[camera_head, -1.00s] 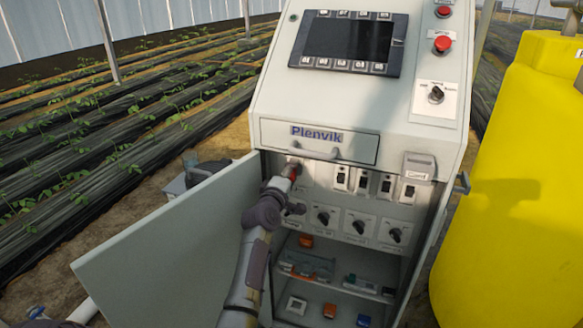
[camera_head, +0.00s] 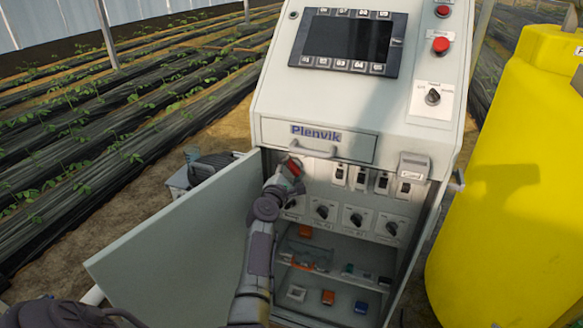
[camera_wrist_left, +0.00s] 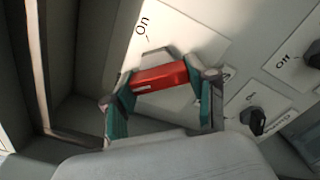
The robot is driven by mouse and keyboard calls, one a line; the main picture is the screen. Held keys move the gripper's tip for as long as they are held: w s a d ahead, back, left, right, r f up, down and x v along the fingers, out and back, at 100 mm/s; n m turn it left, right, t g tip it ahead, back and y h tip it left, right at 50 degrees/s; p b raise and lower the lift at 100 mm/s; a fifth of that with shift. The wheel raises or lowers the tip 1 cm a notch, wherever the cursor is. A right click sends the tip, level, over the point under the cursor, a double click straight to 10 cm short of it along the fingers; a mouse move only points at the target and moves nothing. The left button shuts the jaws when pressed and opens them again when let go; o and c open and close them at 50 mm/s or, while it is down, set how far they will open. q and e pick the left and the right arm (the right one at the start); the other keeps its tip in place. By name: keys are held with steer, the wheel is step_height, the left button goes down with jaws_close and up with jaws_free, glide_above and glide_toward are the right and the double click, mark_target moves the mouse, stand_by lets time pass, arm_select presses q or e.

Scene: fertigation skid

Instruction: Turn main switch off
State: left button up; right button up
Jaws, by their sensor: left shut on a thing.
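The main switch is a red handle (camera_head: 292,167) at the upper left inside the open cabinet, under the Plenvik drawer front. In the left wrist view the red handle (camera_wrist_left: 160,78) lies between the two teal-padded fingers, over a pale plate marked "On" (camera_wrist_left: 185,40). My left gripper (camera_head: 289,174) is shut on this handle; it also shows in the left wrist view (camera_wrist_left: 165,92). The fingers hide part of the switch in the head view. Any "Off" mark of this switch is not visible. My right gripper is not in view.
The cabinet door (camera_head: 180,240) stands open at the left, close beside my left arm. Several black rotary knobs (camera_head: 355,219) and breakers (camera_head: 361,178) sit right of the switch. A shelf with small parts lies below. A yellow tank (camera_head: 505,180) stands at the right.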

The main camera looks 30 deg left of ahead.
arm_select(q)
steer(key=shift+f+n, duration=0.1)
steer(key=shift+n, duration=0.5)
steer(key=o, duration=1.2)
steer(key=shift+c, duration=0.2)
steer(key=shift+s, duration=0.1)
steer(key=v, duration=0.7)
steer(key=shift+s, duration=0.2)
steer(key=shift+d, duration=0.1)
